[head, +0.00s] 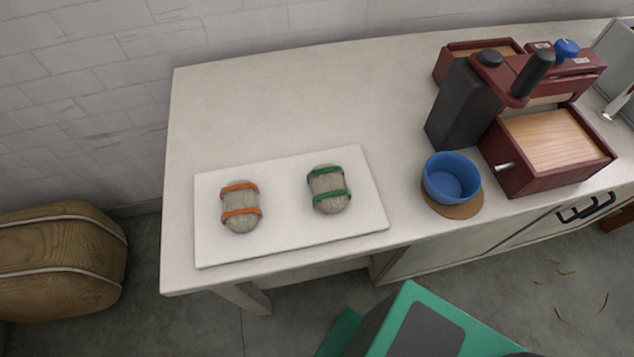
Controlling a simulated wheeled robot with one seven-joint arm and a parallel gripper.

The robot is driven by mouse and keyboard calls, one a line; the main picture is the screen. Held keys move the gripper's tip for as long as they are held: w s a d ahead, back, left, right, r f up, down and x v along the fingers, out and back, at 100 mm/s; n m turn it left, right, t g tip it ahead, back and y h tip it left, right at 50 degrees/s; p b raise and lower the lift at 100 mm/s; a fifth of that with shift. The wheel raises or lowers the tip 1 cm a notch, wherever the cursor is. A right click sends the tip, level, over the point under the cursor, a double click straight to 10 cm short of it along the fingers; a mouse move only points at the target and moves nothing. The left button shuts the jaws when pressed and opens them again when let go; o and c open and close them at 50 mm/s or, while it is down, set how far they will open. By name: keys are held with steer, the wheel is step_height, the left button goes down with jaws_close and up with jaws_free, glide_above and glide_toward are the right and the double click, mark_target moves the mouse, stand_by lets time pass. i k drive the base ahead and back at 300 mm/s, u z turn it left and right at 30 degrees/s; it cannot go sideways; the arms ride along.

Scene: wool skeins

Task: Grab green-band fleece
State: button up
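The green-band fleece (327,190) is a grey-beige wool skein with two green bands. It lies on the right part of a white board (285,240) on the counter. A similar skein with two orange bands (240,207) lies to its left on the same board, apart from it. My gripper is not in view.
A blue bowl (452,180) on a brown round mat (460,211) stands right of the board. A dark red machine (545,150) with black parts fills the counter's right side. The counter (290,100) behind the board is clear. A brown bale (60,260) sits on the floor at left.

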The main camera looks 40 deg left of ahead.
mark_target(330, 192)
steer(key=z, duration=0.1)
steer(key=k, duration=1.05)
